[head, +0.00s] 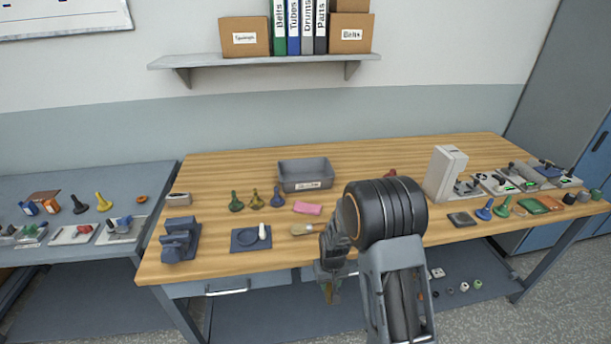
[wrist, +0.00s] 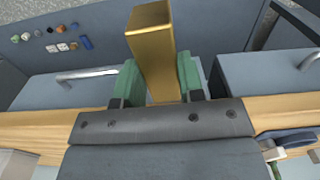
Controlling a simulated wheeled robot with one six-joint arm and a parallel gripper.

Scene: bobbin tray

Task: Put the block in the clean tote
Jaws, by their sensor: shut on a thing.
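A brass-coloured rectangular block (wrist: 152,50) is held between the green pads of my gripper (wrist: 159,78) in the wrist view. In the head view my gripper (head: 331,268) hangs in front of the table's front edge, with the block (head: 329,293) below it, partly hidden. A grey open tote (head: 306,185) with a white label stands towards the back of the wooden table; the label is too small to read. My gripper is apart from the tote, in front of it and slightly to its right. The visible tote interior looks empty.
Between the tote and the wooden table's (head: 370,162) front edge lie a pink piece (head: 307,208) and a brush (head: 303,230). Coloured bobbin-like pieces (head: 255,200) stand left of the tote. A white device (head: 445,172) stands to the right. Drawer handles (wrist: 92,75) show below the tabletop.

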